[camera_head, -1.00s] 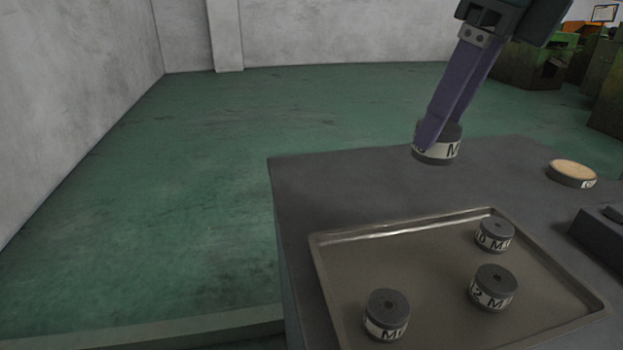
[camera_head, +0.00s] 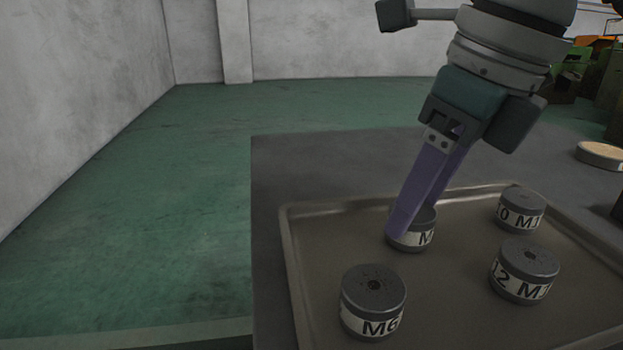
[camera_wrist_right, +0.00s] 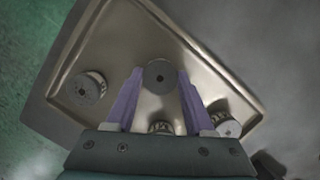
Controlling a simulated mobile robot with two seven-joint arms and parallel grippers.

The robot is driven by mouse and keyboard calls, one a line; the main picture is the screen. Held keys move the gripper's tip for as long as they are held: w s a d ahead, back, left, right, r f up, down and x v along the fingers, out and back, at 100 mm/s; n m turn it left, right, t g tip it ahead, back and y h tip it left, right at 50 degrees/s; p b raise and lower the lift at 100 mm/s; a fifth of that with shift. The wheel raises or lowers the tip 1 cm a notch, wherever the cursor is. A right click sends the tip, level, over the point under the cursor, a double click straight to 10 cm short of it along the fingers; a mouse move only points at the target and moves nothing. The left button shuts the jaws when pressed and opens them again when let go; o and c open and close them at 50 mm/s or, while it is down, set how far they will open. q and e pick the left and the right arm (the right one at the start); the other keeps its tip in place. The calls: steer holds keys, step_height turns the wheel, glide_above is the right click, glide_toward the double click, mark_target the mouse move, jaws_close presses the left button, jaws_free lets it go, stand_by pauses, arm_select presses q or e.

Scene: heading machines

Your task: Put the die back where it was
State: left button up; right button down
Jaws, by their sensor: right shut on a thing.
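My right gripper (camera_head: 411,226), with purple fingers, is shut on a dark grey round die (camera_head: 422,239) with a white label band. Only an "M" shows on its label, as a finger covers the rest. The die is upright over the back left part of the metal tray (camera_head: 335,207). I cannot tell whether it touches the tray floor. The right wrist view shows the held die (camera_wrist_right: 160,76) between the fingertips. My left gripper is not in view.
Other dies stand in the tray: the M6 die (camera_head: 373,303) at the front left, one (camera_head: 525,273) at the front right and one (camera_head: 520,211) at the back right. A round tan-topped piece (camera_head: 602,155) lies on the table (camera_head: 290,165) behind.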

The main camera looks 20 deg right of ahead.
steer(key=shift+a+f, duration=0.1)
steer(key=shift+c, duration=1.4)
jaws_free()
steer(key=shift+r, duration=0.4)
steer(key=p+v, duration=0.8)
steer(key=v, duration=0.3)
steer(key=shift+s+r, duration=0.2)
steer(key=shift+r, duration=0.05)
